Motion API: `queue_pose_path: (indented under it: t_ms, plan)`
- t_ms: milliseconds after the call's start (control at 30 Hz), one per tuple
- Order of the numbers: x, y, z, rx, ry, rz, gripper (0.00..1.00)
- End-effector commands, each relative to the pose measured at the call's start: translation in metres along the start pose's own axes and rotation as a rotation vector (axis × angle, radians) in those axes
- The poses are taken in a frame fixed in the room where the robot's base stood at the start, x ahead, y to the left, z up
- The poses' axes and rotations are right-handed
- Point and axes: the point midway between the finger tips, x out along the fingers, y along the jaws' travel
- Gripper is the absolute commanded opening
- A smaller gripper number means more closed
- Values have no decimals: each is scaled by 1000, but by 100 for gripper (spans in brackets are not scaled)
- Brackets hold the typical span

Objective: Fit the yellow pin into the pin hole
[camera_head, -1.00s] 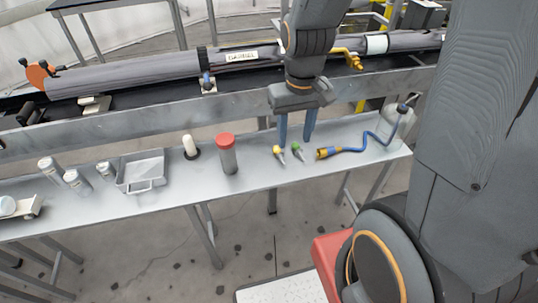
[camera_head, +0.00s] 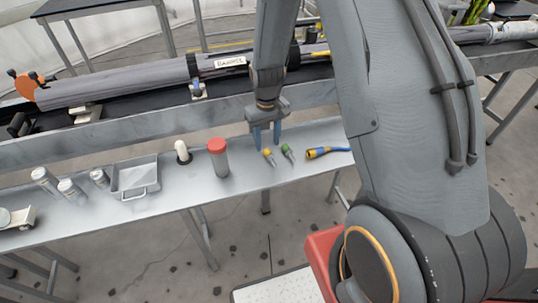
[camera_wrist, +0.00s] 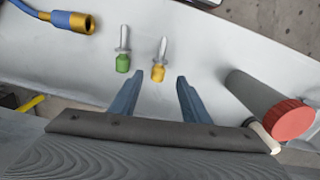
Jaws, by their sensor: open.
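The yellow pin (camera_head: 268,156) lies on the grey bench with a metal tip; beside it to the right is a similar green pin (camera_head: 288,152). My gripper (camera_head: 266,142) is open, with its two blue fingers pointing down just behind the yellow pin in the head view. In the wrist view the yellow pin (camera_wrist: 158,72) shows between and beyond the open, empty fingers (camera_wrist: 158,92). The green pin (camera_wrist: 122,62) is to its left there. Contact between the fingers and the pin does not show. I cannot make out the pin hole.
A blue hose with a yellow end (camera_head: 316,153) lies right of the pins. A red-capped grey cylinder (camera_head: 218,160), a white-topped piece (camera_head: 182,152) and a metal tray (camera_head: 136,178) stand left. A long grey tube (camera_head: 120,83) on a rail runs behind the bench.

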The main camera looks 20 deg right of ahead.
Motion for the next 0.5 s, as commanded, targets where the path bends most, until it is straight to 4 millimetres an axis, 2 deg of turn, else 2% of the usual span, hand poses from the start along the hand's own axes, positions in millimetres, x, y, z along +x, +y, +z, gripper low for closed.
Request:
queue_pose_path:
  t_ms: [333,500]
  plan:
    - [37,3,2,1,-2,0,43]
    - [48,3,1,1,0,0,43]
